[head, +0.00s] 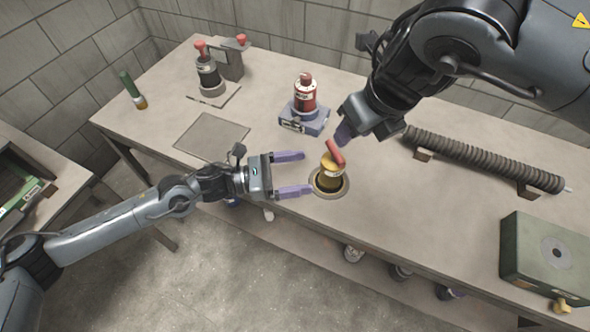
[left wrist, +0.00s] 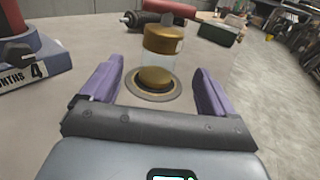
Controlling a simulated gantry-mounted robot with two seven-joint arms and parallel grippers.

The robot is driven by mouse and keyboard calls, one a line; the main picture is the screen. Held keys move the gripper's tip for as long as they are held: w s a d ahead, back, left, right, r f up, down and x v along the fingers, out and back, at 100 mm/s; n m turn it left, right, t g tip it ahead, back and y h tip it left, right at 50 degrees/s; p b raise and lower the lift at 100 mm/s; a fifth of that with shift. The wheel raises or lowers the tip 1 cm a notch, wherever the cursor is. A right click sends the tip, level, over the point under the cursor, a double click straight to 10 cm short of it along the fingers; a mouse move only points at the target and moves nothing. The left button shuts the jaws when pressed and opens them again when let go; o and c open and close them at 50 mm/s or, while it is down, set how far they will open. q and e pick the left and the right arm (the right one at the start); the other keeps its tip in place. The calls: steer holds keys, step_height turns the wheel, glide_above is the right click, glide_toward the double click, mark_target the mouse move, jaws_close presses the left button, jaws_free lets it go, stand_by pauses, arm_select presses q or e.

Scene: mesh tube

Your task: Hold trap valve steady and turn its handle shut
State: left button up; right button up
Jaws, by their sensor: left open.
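The trap valve (head: 330,178) stands upright in a round ring on the table. It has a brass top, a body that looks clear in the left wrist view (left wrist: 160,62), and a red handle (head: 335,152) on top. My left gripper (head: 303,173) is open, its purple fingers pointing at the valve from the left. In the left wrist view the valve stands just beyond and between the fingertips, with nothing gripped. My right gripper (head: 344,134) is above and behind the handle, close to it. Its fingers overlap, so its opening and any contact are hidden.
A red bottle-like unit (head: 305,93) on a blue-grey base stands behind the valve. A dark unit (head: 208,74) with a red knob is farther back left. A ribbed tube (head: 484,160) lies at right, and a green box (head: 545,258) sits front right. The table's front edge is near the valve.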

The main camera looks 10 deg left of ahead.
mark_target(340, 167)
arm_select(q)
steer(key=x, duration=1)
steer(key=shift+d, duration=0.2)
steer(key=shift+f, duration=0.1)
